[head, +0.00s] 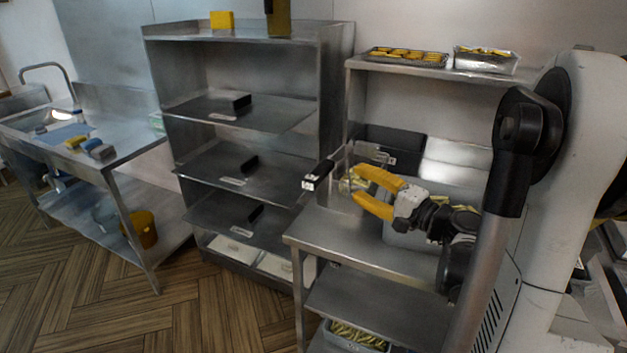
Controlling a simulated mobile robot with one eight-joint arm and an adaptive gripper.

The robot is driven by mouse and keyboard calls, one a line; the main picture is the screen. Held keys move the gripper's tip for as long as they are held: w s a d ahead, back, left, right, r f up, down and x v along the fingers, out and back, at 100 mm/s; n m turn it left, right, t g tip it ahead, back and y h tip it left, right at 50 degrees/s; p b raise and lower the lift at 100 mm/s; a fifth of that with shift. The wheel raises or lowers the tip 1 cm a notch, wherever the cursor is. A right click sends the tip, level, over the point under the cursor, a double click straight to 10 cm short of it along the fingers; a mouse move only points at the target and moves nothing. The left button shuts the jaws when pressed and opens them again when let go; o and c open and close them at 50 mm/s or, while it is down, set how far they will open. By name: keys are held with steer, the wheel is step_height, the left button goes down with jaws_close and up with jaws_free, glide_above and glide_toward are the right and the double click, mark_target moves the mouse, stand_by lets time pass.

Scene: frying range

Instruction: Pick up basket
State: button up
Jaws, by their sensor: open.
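My gripper (356,182) has yellow fingers, spread apart and pointing left. In this view its fingers overlap the right side of the basket. The handle is left of the fingertips and not between them. I cannot tell whether the fingers touch the basket, and they hide part of it.
The steel counter (385,249) has bare room at its front. A grey container (402,239) stands below my gripper. Trays of yellow food (407,57) sit on the upper shelf. A sink table (125,145) is at far left.

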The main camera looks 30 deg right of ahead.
mark_target(332, 168)
steer(key=x, duration=0.3)
steer(key=b+x, duration=0.1)
steer(key=x, duration=0.1)
steer(key=shift+w+d, duration=0.25)
steer(key=b+x, duration=0.2)
steer(key=x, duration=0.3)
steer(key=shift+w, duration=0.2)
steer(key=shift+s, duration=0.1)
steer(key=shift+c, duration=0.5)
jaws_close()
